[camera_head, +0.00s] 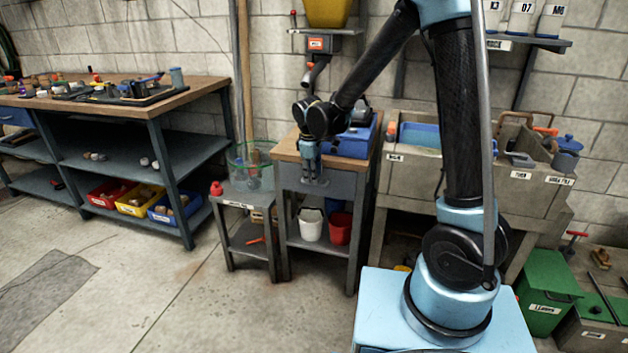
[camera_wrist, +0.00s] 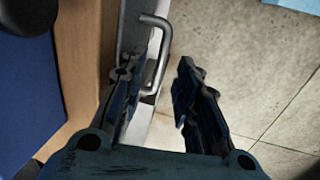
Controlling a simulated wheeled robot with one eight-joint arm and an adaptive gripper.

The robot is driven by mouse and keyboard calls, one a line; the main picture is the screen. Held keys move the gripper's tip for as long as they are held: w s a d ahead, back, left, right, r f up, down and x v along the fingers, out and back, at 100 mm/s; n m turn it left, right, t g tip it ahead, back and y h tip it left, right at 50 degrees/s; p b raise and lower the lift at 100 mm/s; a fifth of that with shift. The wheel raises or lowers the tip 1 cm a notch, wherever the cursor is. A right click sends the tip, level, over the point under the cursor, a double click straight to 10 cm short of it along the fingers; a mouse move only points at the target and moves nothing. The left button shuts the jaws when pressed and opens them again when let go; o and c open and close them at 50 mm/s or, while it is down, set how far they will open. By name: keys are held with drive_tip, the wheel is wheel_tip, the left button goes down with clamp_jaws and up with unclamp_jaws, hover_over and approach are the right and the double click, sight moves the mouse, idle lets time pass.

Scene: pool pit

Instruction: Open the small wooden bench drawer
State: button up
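The small bench (camera_head: 288,150) has a wooden top and a grey drawer (camera_head: 343,186) under its front edge. The drawer looks shut. In the wrist view the drawer's metal bar handle (camera_wrist: 166,45) sticks out from the drawer front (camera_wrist: 134,25). My gripper (camera_wrist: 165,68) is open, with the handle's bar between its two fingers. The left finger is on the drawer side and partly covers the handle; the right finger is apart from the bar. I cannot tell whether the left finger touches it. In the head view my gripper (camera_head: 312,178) hangs at the drawer front.
A blue box (camera_head: 352,143) stands on the bench top, close to my wrist. A white bucket (camera_head: 311,224) and a red bucket (camera_head: 340,228) stand on the shelf below. A low side table (camera_head: 236,195) is to the left, a stone sink (camera_head: 410,178) to the right. The floor in front is clear.

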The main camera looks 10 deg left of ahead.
drive_tip(key=shift+w+f, duration=0.25)
drive_tip(key=shift+f, duration=1.05)
drive_tip(key=shift+c, duration=0.2)
clamp_jaws()
